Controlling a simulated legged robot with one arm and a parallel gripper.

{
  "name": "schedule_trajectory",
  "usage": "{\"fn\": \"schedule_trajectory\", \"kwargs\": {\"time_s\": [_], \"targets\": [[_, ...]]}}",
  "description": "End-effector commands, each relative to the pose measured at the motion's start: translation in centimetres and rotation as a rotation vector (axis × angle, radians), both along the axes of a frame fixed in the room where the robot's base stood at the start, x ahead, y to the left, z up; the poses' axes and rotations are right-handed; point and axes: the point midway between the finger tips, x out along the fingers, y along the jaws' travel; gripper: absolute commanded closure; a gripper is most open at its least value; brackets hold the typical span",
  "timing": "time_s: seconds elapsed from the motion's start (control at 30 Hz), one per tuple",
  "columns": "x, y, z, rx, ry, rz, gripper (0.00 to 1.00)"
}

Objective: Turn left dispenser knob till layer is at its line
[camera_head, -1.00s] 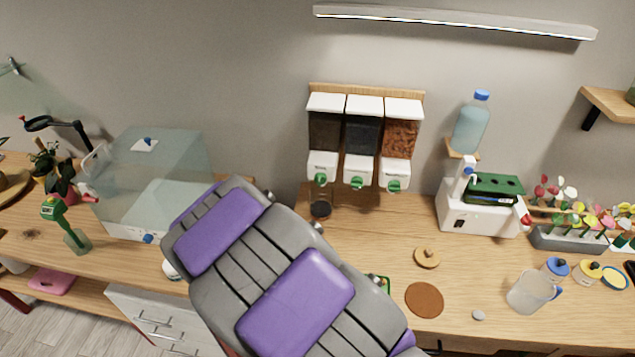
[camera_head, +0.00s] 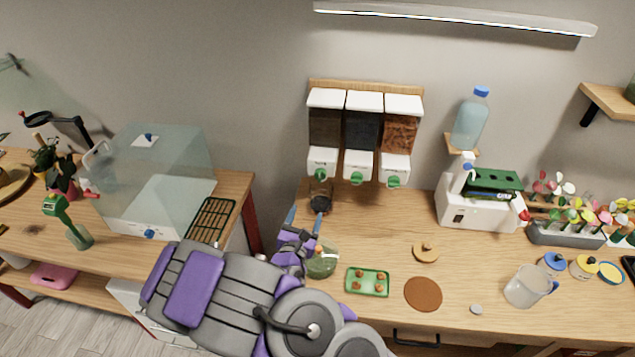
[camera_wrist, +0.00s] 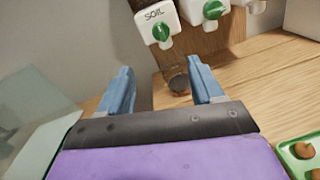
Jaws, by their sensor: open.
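The left dispenser (camera_head: 324,130) hangs on the wall and holds dark brown soil. Its green knob (camera_head: 320,174) is on the white base, and also shows in the wrist view (camera_wrist: 162,32) under the word SOIL. My gripper (camera_head: 304,219) is open and empty, below the dispenser and apart from the knob. In the wrist view its two blue fingers (camera_wrist: 162,86) point towards the dispenser. A small dark round thing (camera_head: 320,204) is on the table under the dispenser. A clear glass vessel (camera_head: 322,264) stands beside my gripper, partly hidden; I cannot make out a line on it.
Two more dispensers, with a middle knob (camera_head: 356,178) and a right knob (camera_head: 393,181), hang close on the right. A green tray (camera_head: 368,282), a brown disc (camera_head: 423,294) and a wooden lid (camera_head: 425,252) lie on the table. A clear box (camera_head: 155,175) stands left.

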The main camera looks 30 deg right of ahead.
Motion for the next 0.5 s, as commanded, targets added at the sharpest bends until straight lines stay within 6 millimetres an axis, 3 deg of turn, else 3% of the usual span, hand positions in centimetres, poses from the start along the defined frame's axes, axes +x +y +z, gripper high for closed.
{"fn": "schedule_trajectory", "kwargs": {"time_s": [0.5], "targets": [[5.2, -4.2, 0.1, 0.001, -0.004, -0.002, 0.34]]}}
